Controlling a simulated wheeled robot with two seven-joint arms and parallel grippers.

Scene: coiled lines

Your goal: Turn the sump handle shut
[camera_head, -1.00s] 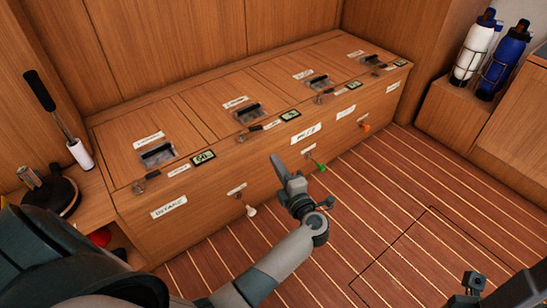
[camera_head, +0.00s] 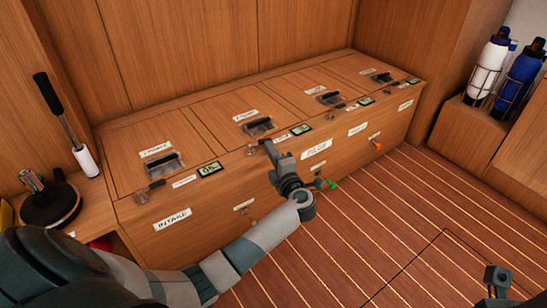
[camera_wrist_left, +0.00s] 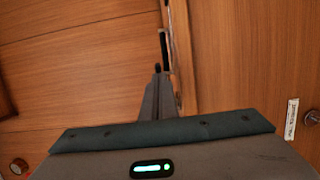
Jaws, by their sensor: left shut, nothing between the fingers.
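A long wooden locker (camera_head: 240,215) has a row of small dark levers at its front top edge. I cannot read which label says sump. My left gripper (camera_head: 269,147) is shut and empty. Its tip is at the locker's front top edge, close beside the second lever (camera_head: 252,149); I cannot tell if they touch. In the left wrist view the closed fingers (camera_wrist_left: 160,88) point along a wooden edge, with a dark upright piece (camera_wrist_left: 163,45) just beyond the tips. Part of my right arm shows at the bottom right, but its fingers do not.
Small gauges (camera_head: 210,170) sit beside the levers. White, green (camera_head: 331,184) and orange (camera_head: 376,145) handles stick out of the locker's front. A winch (camera_head: 50,200) stands at the left. Bottles (camera_head: 488,68) stand in racks at the right. The striped floor (camera_head: 385,215) is clear.

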